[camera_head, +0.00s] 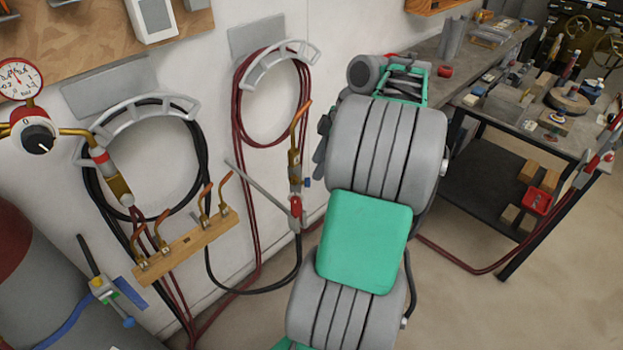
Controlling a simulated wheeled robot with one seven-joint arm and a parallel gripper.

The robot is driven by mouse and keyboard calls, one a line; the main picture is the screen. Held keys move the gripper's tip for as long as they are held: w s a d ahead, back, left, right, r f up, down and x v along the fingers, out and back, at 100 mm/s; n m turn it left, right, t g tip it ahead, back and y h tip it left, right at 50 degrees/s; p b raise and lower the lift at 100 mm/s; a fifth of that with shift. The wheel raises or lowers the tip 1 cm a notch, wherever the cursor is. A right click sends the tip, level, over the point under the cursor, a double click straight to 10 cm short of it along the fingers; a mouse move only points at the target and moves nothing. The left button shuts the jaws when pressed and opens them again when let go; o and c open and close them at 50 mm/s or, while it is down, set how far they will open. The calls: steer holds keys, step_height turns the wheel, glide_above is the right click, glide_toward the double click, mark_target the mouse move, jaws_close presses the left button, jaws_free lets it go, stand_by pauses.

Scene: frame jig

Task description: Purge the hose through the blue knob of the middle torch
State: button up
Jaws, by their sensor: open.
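A brass torch (294,165) with an orange-brown bent tip stands upright by the wall, left of my arm. It is the torch nearest the middle of the picture. A small blue knob (307,183) shows on its right side, and a red knob (296,207) sits lower on it. A black hose (262,289) loops near its lower end. My grey and green arm fills the centre, its links close to the right of this torch. My gripper's fingers cannot be made out; the arm's far end is partly hidden behind its own links.
Coiled hoses hang on two wall brackets (128,110). A wooden rack (186,247) of bent tips stands left of the torch. A gauge (20,78) and grey cylinder (50,270) are at left. A cluttered workbench (480,110) stands at right. Floor is open at lower right.

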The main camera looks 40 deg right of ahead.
mark_target(307, 183)
steer(key=b+x, duration=0.1)
steer(key=x, duration=0.4)
steer(key=shift+f, duration=0.2)
steer(key=shift+w, duration=0.1)
jaws_close()
